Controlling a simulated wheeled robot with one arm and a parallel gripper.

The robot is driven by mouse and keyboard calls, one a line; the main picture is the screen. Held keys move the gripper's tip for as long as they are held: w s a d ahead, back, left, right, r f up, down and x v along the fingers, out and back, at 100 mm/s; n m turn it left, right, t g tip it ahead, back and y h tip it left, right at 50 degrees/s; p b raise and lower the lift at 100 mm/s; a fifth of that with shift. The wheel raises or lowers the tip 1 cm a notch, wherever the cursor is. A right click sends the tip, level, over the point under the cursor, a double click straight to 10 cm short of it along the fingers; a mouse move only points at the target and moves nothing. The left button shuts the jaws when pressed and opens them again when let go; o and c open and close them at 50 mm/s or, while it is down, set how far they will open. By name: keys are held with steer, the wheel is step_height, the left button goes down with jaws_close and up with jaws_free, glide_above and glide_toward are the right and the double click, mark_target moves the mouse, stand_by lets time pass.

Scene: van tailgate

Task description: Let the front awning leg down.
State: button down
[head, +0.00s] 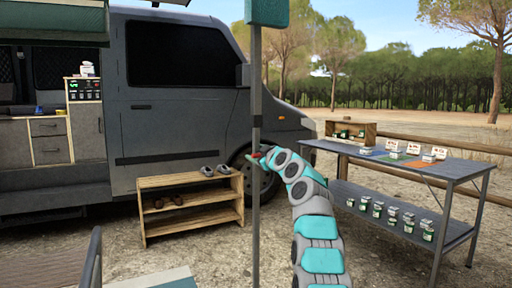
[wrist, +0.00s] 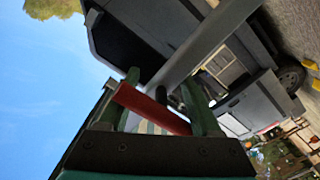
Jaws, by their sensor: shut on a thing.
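The awning leg (head: 256,95) is a thin grey upright pole in front of the van. It runs down past the bottom edge in the head view, so its foot is hidden. In the wrist view the leg (wrist: 205,42) crosses diagonally, close beyond the fingers. A red lever (wrist: 150,108) sits at the leg, between my green fingers. My gripper (wrist: 160,78) is shut on the red lever. In the head view my gripper (head: 257,157) meets the leg at about mid-picture height, with a little red showing there.
A grey van (head: 180,110) stands behind the leg. A wooden shoe rack (head: 190,205) with shoes is behind it to the left. A long table (head: 460,168) with goods stands to the right. A teal block (head: 267,12) shows at the top of the pole.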

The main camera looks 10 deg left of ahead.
mark_target(258, 176)
steer(key=f+b, duration=0.2)
steer(key=f, duration=0.2)
steer(key=f+b, duration=0.3)
steer(key=f, duration=0.1)
steer(key=shift+s+d+f, duration=0.15)
steer(key=shift+d+f, duration=0.05)
steer(key=shift+f, duration=0.15)
steer(key=shift+r, duration=0.1)
steer(key=shift+c, duration=0.9)
jaws_free()
